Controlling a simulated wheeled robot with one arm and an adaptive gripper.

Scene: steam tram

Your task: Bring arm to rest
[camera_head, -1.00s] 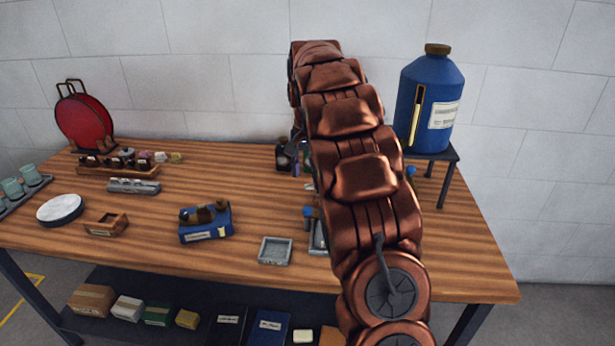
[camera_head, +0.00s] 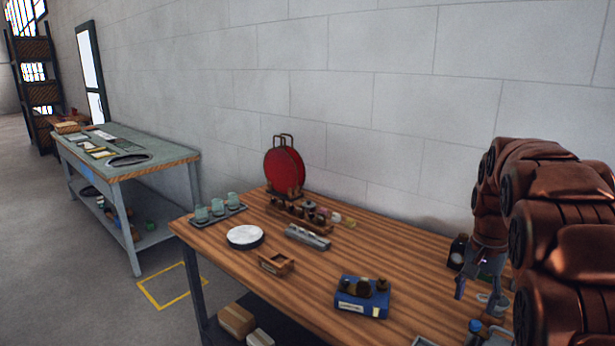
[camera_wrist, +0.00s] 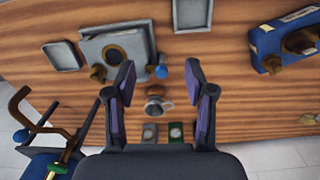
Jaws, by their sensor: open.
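My copper arm (camera_head: 565,220) stands at the right edge of the head view, bent over the right part of the wooden workbench (camera_head: 225,248).
The bench holds a blue box (camera_head: 362,298), a wooden tray (camera_head: 276,263), a white disc (camera_head: 245,236), a rack of bottles (camera_head: 300,217), a red round piece (camera_head: 284,167) and teal cups (camera_head: 217,207). A grey-green table (camera_head: 130,150) stands left.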

